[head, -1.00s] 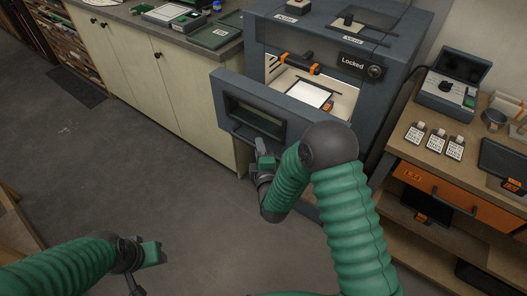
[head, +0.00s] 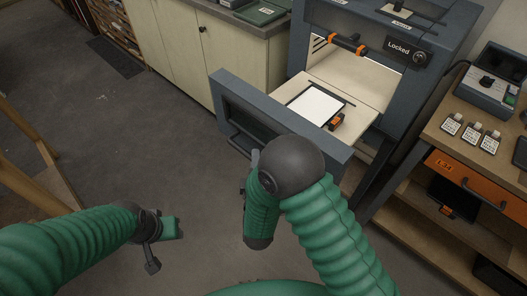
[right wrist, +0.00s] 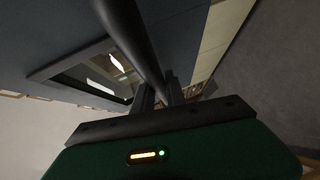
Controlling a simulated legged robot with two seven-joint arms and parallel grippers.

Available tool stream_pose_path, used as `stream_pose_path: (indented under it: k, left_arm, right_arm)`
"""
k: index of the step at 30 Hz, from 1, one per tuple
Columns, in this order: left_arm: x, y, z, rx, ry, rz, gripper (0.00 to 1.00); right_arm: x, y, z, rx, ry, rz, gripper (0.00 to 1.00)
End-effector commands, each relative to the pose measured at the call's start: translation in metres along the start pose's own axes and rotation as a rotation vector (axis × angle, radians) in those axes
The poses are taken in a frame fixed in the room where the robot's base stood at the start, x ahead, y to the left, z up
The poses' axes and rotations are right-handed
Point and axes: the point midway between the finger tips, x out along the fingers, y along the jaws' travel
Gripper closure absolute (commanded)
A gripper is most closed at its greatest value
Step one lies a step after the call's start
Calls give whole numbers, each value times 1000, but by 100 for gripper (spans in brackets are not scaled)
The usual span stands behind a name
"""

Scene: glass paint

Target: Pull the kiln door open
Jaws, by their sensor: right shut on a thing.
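The blue-grey kiln (head: 437,85) stands at the upper right of the head view. Its door (head: 225,93), a thick front with a dark window, stands out from the body like a drawer front. A pale shelf (head: 360,92) reaches out behind it. In the right wrist view my right gripper (right wrist: 160,88) is shut on the door's dark bar handle (right wrist: 130,32). In the head view my right forearm hides most of that grip; part of the handle (head: 240,146) shows. My left gripper (head: 165,240) is low at the left, away from the kiln; its jaw gap is unclear.
A white sheet (head: 315,104) lies on a dark-framed piece on the shelf, with an orange-and-black block (head: 336,121) beside it. A dial marked Locked (head: 420,56) sits on the kiln. A wooden bench (head: 440,128) stands right, cream cabinets (head: 170,45) left. Floor is clear in front.

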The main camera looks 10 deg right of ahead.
Motion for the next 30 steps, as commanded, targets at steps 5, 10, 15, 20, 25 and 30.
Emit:
stream_pose_path:
  k: [5,10,15,20,25,30]
  left_arm:
    - [0,0,0,0,0,0,56]
    - [0,0,0,0,0,0,56]
    - [0,0,0,0,0,0,56]
    - [0,0,0,0,0,0,56]
    - [0,0,0,0,0,0,56]
    - [-1,0,0,0,0,0,56]
  right_arm:
    - [-5,-6,-3,-5,-3,-12,100]
    - [-6,-6,-3,-4,-3,-12,100]
    - [-5,-6,-3,-4,-3,-12,82]
    - [-5,-5,-3,-3,-3,-9,62]
    - [-5,-3,-4,-2,-2,-4,62]
    - [-5,-1,-4,-1,-1,-2,62]
